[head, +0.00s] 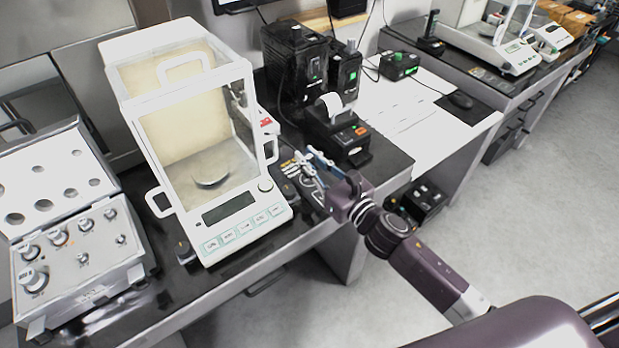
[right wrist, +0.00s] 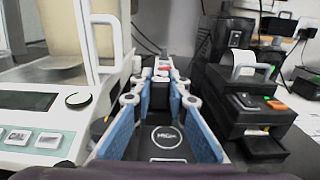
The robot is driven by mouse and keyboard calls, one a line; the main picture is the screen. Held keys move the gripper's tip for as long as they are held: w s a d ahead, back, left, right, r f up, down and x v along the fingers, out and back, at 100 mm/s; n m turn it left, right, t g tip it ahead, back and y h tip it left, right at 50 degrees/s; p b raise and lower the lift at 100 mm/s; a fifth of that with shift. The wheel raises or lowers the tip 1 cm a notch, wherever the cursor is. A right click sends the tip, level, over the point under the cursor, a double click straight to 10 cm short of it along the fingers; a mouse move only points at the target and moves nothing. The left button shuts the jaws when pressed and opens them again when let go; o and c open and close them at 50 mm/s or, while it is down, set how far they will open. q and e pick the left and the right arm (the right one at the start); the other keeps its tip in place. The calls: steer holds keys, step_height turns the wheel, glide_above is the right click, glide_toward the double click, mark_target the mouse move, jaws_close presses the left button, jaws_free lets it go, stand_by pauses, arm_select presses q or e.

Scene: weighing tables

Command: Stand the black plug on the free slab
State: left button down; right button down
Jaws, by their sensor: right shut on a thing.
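My right gripper (head: 312,168) reaches in from the right, low over the bench between the balance and the black printer. In the right wrist view, its blue-padded fingers (right wrist: 160,84) are shut on a small dark thing (right wrist: 160,96), which looks like the black plug. The fingers hide much of it, and its lower end does not show clearly. In the head view it is too small to make out in the grip. Dark slab-like bench top (head: 384,172) shows around the printer. I cannot tell which part is the free slab. My left gripper is not in view.
The glass-walled balance (head: 228,232) stands close left of my right gripper. The printer (head: 338,140) with its paper roll stands close behind and right. A weight case (head: 75,285) lies open at far left. A small dark object (head: 185,250) stands by the balance's left front corner.

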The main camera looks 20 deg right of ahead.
steer(key=shift+f, duration=0.95)
step_height(320, 180, down, 4)
steer(key=shift+r+b, duration=0.1)
steer(key=shift+b, duration=0.35)
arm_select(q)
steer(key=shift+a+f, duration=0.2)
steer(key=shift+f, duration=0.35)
arm_select(e)
steer(key=c, duration=2.3)
jaws_free()
steer(key=shift+f, duration=0.2)
steer(key=o, duration=0.4)
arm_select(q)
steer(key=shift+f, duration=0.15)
arm_select(e)
steer(key=shift+r, duration=0.1)
